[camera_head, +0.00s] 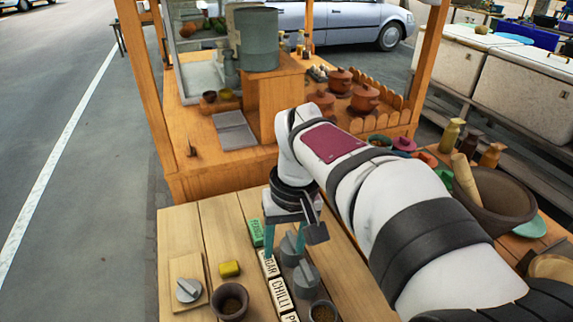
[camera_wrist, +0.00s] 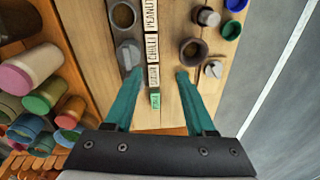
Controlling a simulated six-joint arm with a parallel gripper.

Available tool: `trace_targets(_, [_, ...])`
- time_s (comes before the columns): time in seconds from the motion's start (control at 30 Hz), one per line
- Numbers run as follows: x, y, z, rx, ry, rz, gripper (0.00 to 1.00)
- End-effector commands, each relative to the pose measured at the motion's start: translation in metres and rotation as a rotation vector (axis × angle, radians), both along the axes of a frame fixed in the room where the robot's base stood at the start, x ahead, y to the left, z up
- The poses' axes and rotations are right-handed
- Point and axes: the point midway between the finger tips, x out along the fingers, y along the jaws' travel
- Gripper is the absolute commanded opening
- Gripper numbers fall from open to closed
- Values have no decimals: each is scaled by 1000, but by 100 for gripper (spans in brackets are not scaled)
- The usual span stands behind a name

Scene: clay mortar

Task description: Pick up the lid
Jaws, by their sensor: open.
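Several grey lids with raised knobs are in view. In the head view, one lid (camera_head: 305,278) is right of the row of name labels, with another (camera_head: 290,248) just beyond it, partly behind my fingers. A third lid (camera_head: 188,290) lies on a small wooden board at the left. My gripper (camera_head: 284,254) is open, pointing down above the table near the lids and labels. In the wrist view, my gripper (camera_wrist: 158,72) spans the label strip with nothing held. A grey lid (camera_wrist: 128,57) is by the left fingertip, and a smaller one (camera_wrist: 214,69) is right of the right finger.
A label strip (camera_head: 279,288) runs along the wooden table. A large mortar (camera_head: 500,205) and bottles stand at the right. The table's left back is clear.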

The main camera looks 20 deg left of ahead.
Motion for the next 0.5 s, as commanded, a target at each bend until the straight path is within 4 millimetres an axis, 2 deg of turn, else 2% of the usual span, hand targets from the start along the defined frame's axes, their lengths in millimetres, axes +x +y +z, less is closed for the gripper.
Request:
trace_targets(0.03, [-1,58,-15,-4,-17,172,55])
trace_targets(0.1, [-15,128,-35,-2,-50,391,55])
trace_targets(0.2, [-42,193,-60,3,-84,602,55])
trace_targets(0.3, [-58,220,-74,7,-101,694,55])
trace_targets(0.37, [-60,225,-83,6,-103,710,55])
trace_targets(0.5, [-59,228,-123,5,-100,710,55])
